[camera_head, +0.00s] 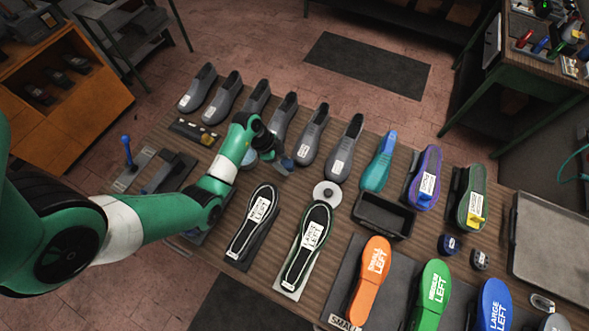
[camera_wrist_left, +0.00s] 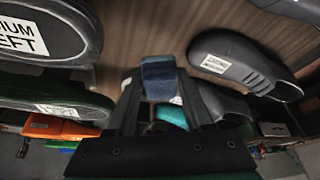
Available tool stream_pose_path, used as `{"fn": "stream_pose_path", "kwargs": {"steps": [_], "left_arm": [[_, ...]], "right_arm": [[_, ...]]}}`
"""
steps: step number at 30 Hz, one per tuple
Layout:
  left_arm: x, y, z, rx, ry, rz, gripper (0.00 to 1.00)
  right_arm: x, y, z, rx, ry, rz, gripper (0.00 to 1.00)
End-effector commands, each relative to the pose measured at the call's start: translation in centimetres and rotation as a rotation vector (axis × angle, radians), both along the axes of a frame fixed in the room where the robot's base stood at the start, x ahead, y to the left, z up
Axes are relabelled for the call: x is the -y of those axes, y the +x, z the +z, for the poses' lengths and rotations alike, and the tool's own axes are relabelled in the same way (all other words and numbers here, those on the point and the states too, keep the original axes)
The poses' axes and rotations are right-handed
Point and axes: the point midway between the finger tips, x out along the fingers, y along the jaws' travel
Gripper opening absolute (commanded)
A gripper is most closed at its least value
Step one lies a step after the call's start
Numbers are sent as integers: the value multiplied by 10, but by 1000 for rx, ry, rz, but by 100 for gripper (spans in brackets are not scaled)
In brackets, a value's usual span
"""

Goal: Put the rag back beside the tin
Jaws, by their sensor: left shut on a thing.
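My left gripper (camera_head: 277,157) is shut on a small dark blue rag (camera_head: 287,163), above the table between the grey shoe forms and the labelled soles. In the left wrist view the blue rag (camera_wrist_left: 161,80) sits between the fingertips. A round light blue thing (camera_head: 249,159), perhaps the tin, is partly hidden behind my left wrist. A pale round disc (camera_head: 327,194) with a dark centre lies right of the gripper. My right gripper is not in view.
Grey shoe forms (camera_head: 311,136) stand in a row along the far side. Two black soles marked LEFT (camera_head: 306,243) lie in front. A black tray (camera_head: 383,215) and coloured soles (camera_head: 371,273) are to the right. A slotted fixture (camera_head: 157,170) is at left.

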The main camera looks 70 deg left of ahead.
Motion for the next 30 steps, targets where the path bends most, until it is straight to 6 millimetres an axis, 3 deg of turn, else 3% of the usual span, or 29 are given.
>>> {"fn": "stream_pose_path", "kwargs": {"steps": [4, 12, 17, 24, 30], "left_arm": [[-1, 1, -5, 1, 0, 0, 7], [0, 0, -59, 0, 1, 0, 7], [-1, 1, -63, 2, 2, 0, 7], [-1, 0, -99, 1, 1, -1, 7], [-1, 0, -99, 2, 2, 0, 7]], "right_arm": [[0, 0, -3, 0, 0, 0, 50], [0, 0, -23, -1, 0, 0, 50], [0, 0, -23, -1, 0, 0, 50], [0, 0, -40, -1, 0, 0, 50], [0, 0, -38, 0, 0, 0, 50]]}}
